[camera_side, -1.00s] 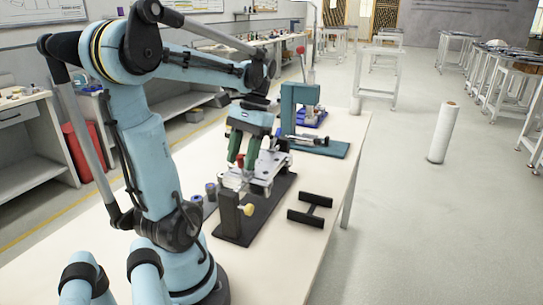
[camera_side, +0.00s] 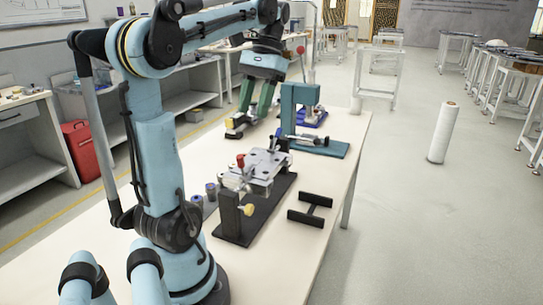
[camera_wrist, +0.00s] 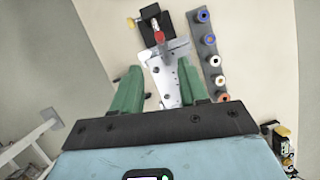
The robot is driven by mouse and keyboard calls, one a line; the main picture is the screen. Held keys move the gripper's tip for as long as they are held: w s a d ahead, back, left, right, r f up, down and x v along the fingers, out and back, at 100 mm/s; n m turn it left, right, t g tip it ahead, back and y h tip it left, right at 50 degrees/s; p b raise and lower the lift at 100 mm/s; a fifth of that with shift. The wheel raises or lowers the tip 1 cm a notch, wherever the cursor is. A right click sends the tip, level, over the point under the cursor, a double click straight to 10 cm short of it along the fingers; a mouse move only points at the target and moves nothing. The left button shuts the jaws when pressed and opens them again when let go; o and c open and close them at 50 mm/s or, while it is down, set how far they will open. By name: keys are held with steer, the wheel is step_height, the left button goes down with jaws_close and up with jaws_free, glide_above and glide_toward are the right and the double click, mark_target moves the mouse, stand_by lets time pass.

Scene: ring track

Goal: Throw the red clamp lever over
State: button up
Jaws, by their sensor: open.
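The clamp fixture (camera_side: 262,172) is a pale metal plate on a long dark base on the table. The red clamp lever (camera_side: 240,160) shows as a small red grip at the fixture's left end, just above the plate. In the wrist view the red lever (camera_wrist: 160,36) lies near the black block at the plate's far end. My gripper (camera_side: 251,113) has green fingers and hangs above and behind the fixture, clear of the lever. In the wrist view my gripper (camera_wrist: 160,72) is open, its fingers apart with nothing between them.
A teal press frame (camera_side: 300,108) stands behind the fixture, with a red-knobbed rod (camera_side: 301,51) rising behind it. A dark H-shaped bracket (camera_side: 310,209) lies at the right. A strip with several coloured round pieces (camera_wrist: 213,62) lies beside the fixture. The front right table is bare.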

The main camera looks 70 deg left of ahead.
stand_by(0.3)
steer(key=n+t+y, duration=0.2)
steer(key=n+t, duration=0.2)
glide_toward(239, 157)
steer(key=f, duration=1)
steer(key=shift+w+a+f, duration=0.2)
steer(key=shift+w+a, duration=0.05)
steer(key=shift+a, duration=0.1)
jaws_close()
